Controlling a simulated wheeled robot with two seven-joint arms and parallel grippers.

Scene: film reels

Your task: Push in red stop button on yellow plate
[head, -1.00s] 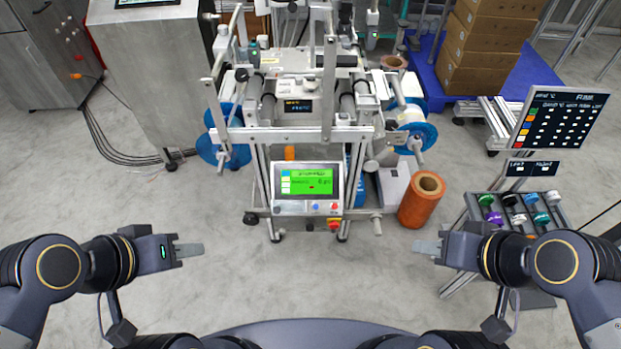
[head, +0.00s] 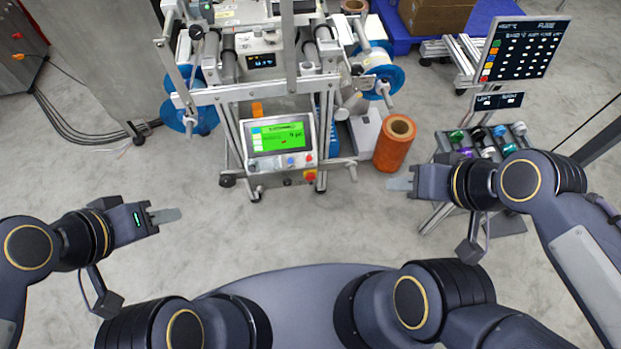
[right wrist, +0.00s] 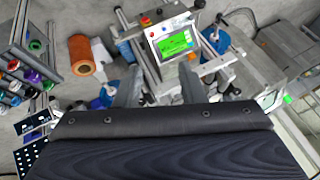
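The red stop button (head: 310,176) sits on a small yellow plate below the lower right corner of the green-screen control panel (head: 279,138), on the front of the machine. It is small; in the right wrist view the red button (right wrist: 146,21) shows near the panel's upper left corner. My right gripper (head: 400,184) is to the right of the button, apart from it and empty. Its two fingers (right wrist: 160,90) stand apart in the wrist view. My left gripper (head: 165,215) is lower left of the panel, touching nothing; its fingers overlap, so its opening is unclear.
An orange film roll (head: 393,146) stands on the floor right of the panel, close to my right gripper. A rack of coloured rolls (head: 480,145) stands further right. Blue reels (head: 382,80) flank the machine. The floor (head: 250,225) in front of the panel is clear.

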